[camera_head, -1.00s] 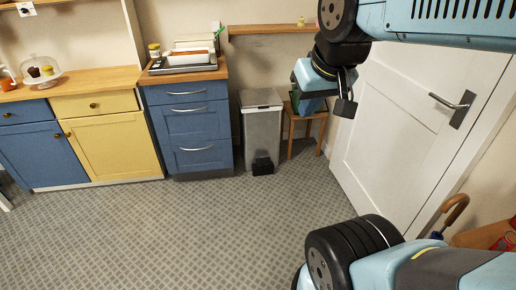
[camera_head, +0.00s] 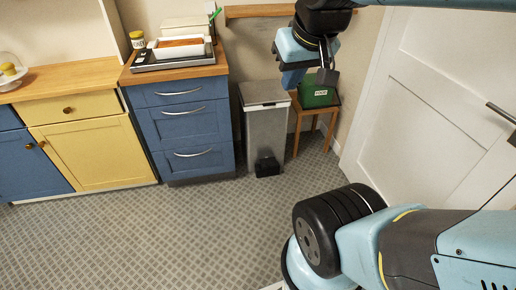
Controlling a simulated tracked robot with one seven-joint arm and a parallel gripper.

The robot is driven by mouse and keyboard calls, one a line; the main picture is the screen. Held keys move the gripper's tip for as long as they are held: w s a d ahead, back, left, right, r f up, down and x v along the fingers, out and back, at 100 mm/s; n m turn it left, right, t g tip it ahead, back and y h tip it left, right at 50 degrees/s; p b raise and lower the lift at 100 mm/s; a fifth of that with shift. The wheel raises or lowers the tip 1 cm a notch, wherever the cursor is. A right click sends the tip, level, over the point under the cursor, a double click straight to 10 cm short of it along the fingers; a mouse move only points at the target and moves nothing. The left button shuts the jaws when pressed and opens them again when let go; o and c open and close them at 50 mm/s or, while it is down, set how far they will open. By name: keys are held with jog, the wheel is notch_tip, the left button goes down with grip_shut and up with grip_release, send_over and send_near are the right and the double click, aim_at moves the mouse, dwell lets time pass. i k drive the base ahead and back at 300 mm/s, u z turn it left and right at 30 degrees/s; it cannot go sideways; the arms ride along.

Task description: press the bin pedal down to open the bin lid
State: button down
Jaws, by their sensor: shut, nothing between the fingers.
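A grey bin (camera_head: 266,130) stands on the floor to the right of the blue drawer unit. Its lid (camera_head: 264,95) lies flat and looks shut. The black pedal (camera_head: 267,166) sticks out at the bin's foot, at the front, with nothing on it. My gripper (camera_head: 327,77) hangs from my arm at the upper middle, to the right of the bin in the picture and well above the pedal, touching neither. It is shut and empty. My arm does not hide the bin or pedal.
A wooden stool (camera_head: 298,126) with a green box (camera_head: 316,93) stands right of the bin. The blue drawer unit (camera_head: 185,125) is close on its left. A white door (camera_head: 430,110) is at right. The patterned floor (camera_head: 170,240) in front is clear.

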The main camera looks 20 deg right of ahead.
aim_at(267, 163)
jog(key=z, duration=0.75)
jog(key=i, duration=1.5)
jog(key=z, duration=0.05)
